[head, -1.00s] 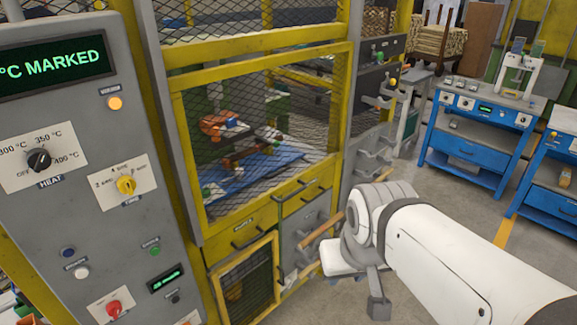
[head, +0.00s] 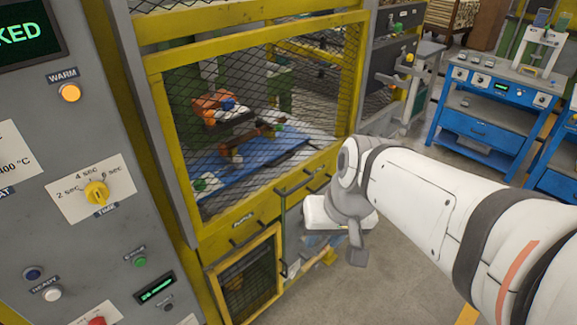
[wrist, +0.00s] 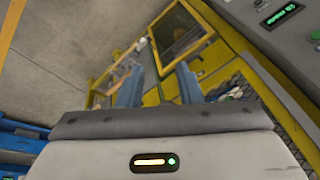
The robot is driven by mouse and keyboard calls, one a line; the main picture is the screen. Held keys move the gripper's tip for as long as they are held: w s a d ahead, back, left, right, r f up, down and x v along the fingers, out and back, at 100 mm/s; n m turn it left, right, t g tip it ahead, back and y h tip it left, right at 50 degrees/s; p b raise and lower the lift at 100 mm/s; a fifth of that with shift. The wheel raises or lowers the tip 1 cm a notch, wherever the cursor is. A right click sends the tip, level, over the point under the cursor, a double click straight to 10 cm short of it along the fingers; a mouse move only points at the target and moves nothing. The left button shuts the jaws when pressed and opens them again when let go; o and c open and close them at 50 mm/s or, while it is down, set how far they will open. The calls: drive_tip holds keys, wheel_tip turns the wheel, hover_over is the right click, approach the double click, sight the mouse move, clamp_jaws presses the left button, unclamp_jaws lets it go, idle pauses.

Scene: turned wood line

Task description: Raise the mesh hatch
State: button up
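The mesh hatch (head: 255,110) is a yellow-framed panel of dark wire mesh on the front of the yellow machine cage. It is down, covering the opening. A dark bar handle (head: 297,187) shows near its lower right edge. My gripper (wrist: 158,70) shows in the wrist view with its two blue-grey fingers apart and nothing between them. I see no contact with the hatch.
A grey control panel (head: 75,170) with knobs and buttons stands at the left. A smaller yellow-framed mesh door (head: 248,280) is below the hatch. Through the mesh show orange parts and a blue surface. A blue workbench (head: 485,110) stands at the back right; grey floor lies between.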

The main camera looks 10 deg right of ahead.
drive_tip(key=w+a+f+m+y+b, duration=0.2)
drive_tip(key=w+a+f+y+b, duration=0.35)
drive_tip(key=w+f, duration=0.3)
drive_tip(key=m+t+y+b, duration=0.2)
drive_tip(key=m+t+b, duration=0.6)
drive_tip(key=t+b, duration=0.15)
approach(300, 186)
drive_tip(key=x, duration=0.4)
drive_tip(key=shift+t, duration=0.25)
drive_tip(key=x, duration=0.3)
drive_tip(key=p+x, duration=0.1)
drive_tip(key=x, duration=0.3)
drive_tip(key=shift+s+f, duration=0.1)
drive_tip(key=shift+f, duration=0.1)
clamp_jaws()
